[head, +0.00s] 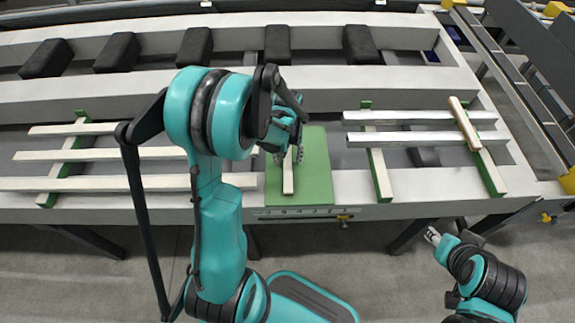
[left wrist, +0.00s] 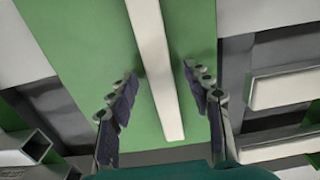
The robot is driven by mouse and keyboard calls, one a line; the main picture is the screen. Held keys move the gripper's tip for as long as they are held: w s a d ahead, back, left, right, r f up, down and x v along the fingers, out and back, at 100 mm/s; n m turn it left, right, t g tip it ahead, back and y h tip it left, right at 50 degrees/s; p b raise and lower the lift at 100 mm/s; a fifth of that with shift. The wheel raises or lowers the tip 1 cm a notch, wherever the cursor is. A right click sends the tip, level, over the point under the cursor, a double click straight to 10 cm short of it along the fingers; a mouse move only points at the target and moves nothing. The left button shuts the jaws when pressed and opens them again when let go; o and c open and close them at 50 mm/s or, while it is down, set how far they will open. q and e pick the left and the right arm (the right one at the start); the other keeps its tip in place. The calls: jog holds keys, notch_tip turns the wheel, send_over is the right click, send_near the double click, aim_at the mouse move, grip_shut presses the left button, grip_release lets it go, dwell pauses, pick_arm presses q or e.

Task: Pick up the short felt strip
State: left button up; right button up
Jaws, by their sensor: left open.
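A short pale strip (head: 288,180), apparently the felt strip, lies on a green pad (head: 318,165) at the middle of the table's front. My left gripper (head: 288,157) is over the pad, pointing down, and hides the strip's far part. In the left wrist view the strip (left wrist: 158,70) runs between the two spread fingers of the left gripper (left wrist: 160,82), with a gap on each side. The left gripper is open and empty. My right gripper (head: 433,237) is low at the right, off the table's front edge; its opening is too small to judge.
Long pale bars (head: 125,183) lie on green bearers left of the pad. Metal bars (head: 420,138) lie on bearers to the right, with another short pale piece (head: 464,123) across them. Dark blocks (head: 194,46) line the back. The pad around the strip is clear.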

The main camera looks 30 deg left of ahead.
pick_arm(q)
jog(key=shift+f, duration=0.1)
jog(key=shift+c, duration=0.9)
grip_shut()
